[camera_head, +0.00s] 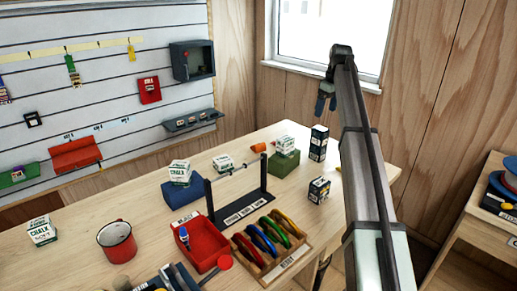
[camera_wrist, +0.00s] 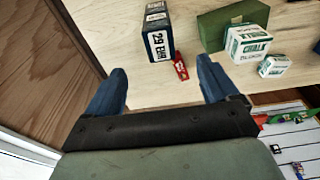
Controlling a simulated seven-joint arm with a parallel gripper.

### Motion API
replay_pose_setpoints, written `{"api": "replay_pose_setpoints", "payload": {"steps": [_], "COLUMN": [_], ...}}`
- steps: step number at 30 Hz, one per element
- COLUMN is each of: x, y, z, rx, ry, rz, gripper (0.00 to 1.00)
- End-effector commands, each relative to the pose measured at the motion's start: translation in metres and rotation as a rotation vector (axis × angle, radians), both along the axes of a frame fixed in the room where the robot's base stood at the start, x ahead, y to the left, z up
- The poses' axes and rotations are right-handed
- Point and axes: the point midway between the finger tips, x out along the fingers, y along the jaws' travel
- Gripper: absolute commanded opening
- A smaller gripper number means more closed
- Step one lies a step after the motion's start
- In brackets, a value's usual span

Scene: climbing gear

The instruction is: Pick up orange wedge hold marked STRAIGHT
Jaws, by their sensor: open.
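A small orange piece (camera_head: 258,147) lies on the table beside the green box in the head view. It looks like the orange wedge hold, but no STRAIGHT marking is readable, and I cannot find it in the wrist view.
A dark box (camera_head: 318,143) stands upright near the green box (camera_head: 284,162), which carries a chalk box (camera_head: 284,142). A second dark box (camera_head: 319,189), a black rack (camera_head: 240,205), a red bin (camera_head: 202,245) and a mug (camera_head: 117,242) crowd the nearer table.

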Motion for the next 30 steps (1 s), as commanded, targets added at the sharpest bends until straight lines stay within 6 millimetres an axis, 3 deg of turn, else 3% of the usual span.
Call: {"api": "replay_pose_setpoints", "payload": {"steps": [5,12,23,30], "x": [0.001,-0.006,-0.021,0.006], "y": [0.03,0.124,0.234,0.24], "z": [-0.003,-0.031,-0.081,-0.08], "rx": [0.0,-0.001,0.023,0.103], "ry": [0.003,0.032,-0.009,-0.148], "rz": [0.034,0.137,0.188,-0.041], "gripper": [0.87,0.87,0.87,0.87]}}
